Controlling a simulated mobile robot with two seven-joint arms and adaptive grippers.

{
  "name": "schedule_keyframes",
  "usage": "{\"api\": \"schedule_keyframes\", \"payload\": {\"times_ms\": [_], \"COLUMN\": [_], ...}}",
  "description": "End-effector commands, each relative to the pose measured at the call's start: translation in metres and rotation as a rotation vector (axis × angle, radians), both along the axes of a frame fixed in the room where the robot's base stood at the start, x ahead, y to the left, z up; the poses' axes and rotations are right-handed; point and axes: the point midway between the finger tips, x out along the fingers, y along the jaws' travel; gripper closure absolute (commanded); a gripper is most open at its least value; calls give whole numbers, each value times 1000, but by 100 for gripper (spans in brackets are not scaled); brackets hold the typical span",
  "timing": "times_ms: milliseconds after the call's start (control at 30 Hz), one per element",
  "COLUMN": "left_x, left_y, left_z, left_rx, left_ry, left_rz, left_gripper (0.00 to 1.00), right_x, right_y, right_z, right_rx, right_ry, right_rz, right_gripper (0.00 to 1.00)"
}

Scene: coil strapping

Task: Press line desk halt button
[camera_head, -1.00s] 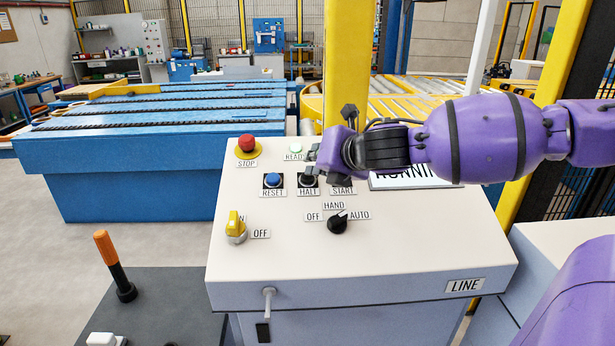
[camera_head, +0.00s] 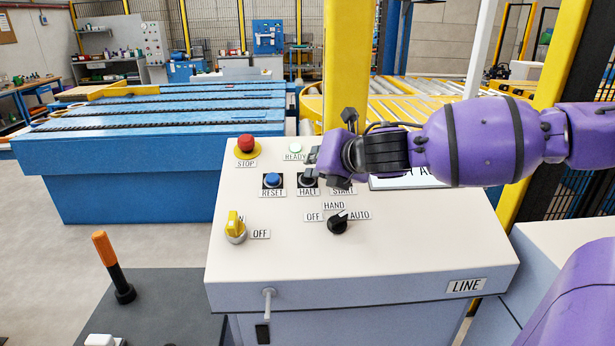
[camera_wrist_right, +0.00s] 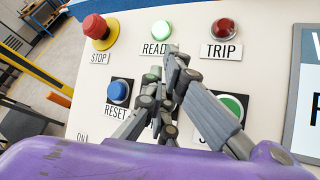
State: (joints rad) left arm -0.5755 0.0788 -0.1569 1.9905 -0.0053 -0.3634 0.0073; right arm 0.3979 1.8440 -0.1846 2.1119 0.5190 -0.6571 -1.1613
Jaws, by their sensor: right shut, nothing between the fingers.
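The black HALT button (camera_head: 307,181) stands on the sloped top of the line desk (camera_head: 270,270), between RESET and START. My right gripper (camera_head: 313,162) is shut and empty, with its fingertips at the HALT button. In the right wrist view the shut fingers (camera_wrist_right: 172,58) cover the HALT button and its label, so I cannot tell whether they touch it or how far it is pressed. My left gripper is not in view.
Close by are the blue RESET button (camera_head: 272,180), red STOP button (camera_head: 246,144), green READY lamp (camera_head: 295,148), red TRIP lamp (camera_wrist_right: 225,29) and green START button (camera_wrist_right: 231,105). A black selector (camera_head: 337,224) and yellow switch (camera_head: 235,228) sit nearer. A partly hidden display (camera_head: 400,183) lies right.

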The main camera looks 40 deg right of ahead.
Motion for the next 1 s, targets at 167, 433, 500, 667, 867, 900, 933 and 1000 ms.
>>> {"api": "schedule_keyframes", "payload": {"times_ms": [167,433,500,667,867,900,933,1000], "left_x": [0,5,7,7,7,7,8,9], "left_y": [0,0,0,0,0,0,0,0], "left_z": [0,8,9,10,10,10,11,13], "left_rx": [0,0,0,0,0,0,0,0], "left_ry": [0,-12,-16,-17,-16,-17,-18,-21], "left_rz": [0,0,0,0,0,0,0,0], "left_gripper": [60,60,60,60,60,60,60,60], "right_x": [-1,-5,-6,-6,-6,-6,-7,-8], "right_y": [0,3,4,4,4,4,4,5], "right_z": [-2,12,15,16,16,17,18,22], "right_rx": [1,-1,0,1,0,0,0,0], "right_ry": [4,1,1,2,2,2,1,0], "right_rz": [0,1,0,0,0,0,0,0], "right_gripper": [100,100,100,100,100,100,100,100]}}
